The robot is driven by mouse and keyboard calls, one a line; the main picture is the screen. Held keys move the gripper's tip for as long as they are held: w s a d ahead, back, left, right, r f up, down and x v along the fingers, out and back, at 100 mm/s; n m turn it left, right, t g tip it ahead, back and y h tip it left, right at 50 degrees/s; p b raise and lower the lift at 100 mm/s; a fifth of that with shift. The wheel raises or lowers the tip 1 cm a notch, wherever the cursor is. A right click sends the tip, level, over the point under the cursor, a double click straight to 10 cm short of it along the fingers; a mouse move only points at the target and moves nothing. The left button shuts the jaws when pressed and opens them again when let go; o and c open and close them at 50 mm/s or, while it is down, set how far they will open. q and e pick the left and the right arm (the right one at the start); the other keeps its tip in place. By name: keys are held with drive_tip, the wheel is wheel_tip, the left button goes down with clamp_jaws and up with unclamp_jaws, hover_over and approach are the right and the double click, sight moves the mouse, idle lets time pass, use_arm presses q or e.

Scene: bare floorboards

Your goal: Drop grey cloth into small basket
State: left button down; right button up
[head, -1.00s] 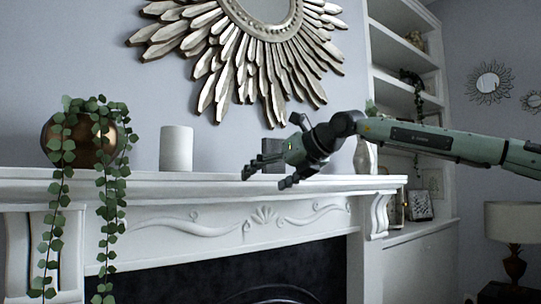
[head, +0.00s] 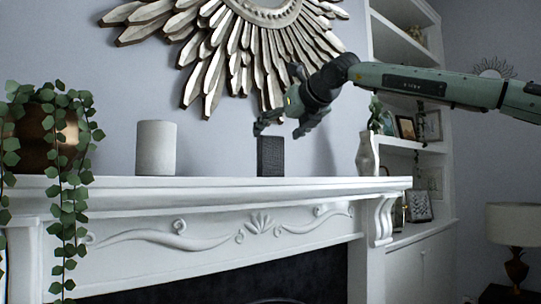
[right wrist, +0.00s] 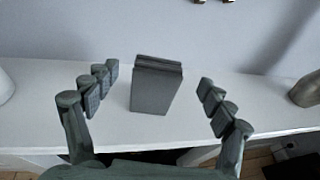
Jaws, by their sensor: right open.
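A small dark grey, upright block-shaped thing (head: 270,156) stands on the white mantelpiece, right of the white cylinder. It also shows in the right wrist view (right wrist: 154,90), between the fingers and apart from them. I cannot tell whether it is folded cloth. My right gripper (head: 281,130) is open and empty, above this block in the head view. Its spread fingers show in the right wrist view (right wrist: 160,84). I see no basket in these frames. My left gripper is not in view.
The mantelpiece (head: 220,187) holds a white cylinder (head: 156,148), a copper pot (head: 36,138) with a trailing plant, and a pale vase (head: 367,155) at the right. A sunburst mirror (head: 205,75) hangs on the wall behind. The shelf beside the block is clear.

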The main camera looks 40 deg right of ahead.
sight(274, 137)
drive_tip(key=p+x, duration=0.1)
drive_tip(key=x, duration=0.3)
drive_tip(key=shift+w+f, duration=0.2)
drive_tip(key=shift+f, duration=0.1)
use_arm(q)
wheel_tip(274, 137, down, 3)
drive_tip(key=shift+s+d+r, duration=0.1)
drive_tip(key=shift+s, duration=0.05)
use_arm(e)
drive_tip(key=shift+c, duration=0.2)
drive_tip(key=shift+a, duration=0.1)
drive_tip(key=c, duration=1.3)
drive_tip(key=shift+r, duration=0.1)
